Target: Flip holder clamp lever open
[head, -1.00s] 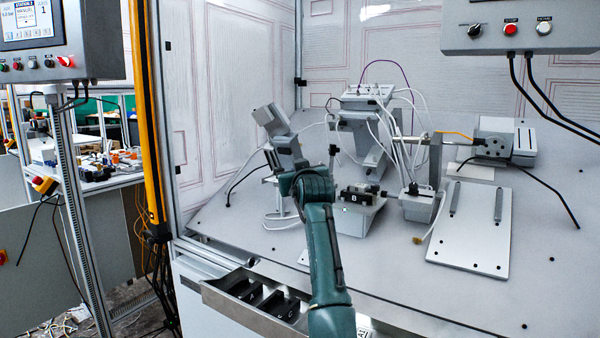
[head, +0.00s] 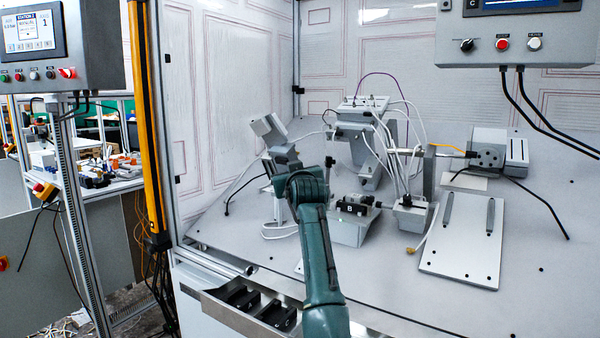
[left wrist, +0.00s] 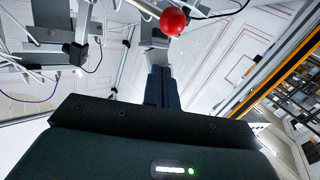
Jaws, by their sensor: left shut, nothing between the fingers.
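A black part marked B (head: 352,207) sits on the grey holder block (head: 346,230) in the middle of the head view. A red ball knob (left wrist: 173,21) on a pale metal rod shows at the top of the left wrist view; it looks like the clamp lever's end, and its pivot is not clear. My left gripper (left wrist: 160,72) has its dark fingers shut with nothing between them. The knob appears just beyond the fingertips and slightly right, apart from them in the picture. In the head view my green left arm hides the fingers. My right gripper is not in view.
A grey tilted device (head: 270,130) stands behind my arm. A white fixture with cables (head: 358,120) stands behind the holder. A slotted plate (head: 462,240) lies at right on the light table. A metal tray with black parts (head: 215,296) runs along the front edge.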

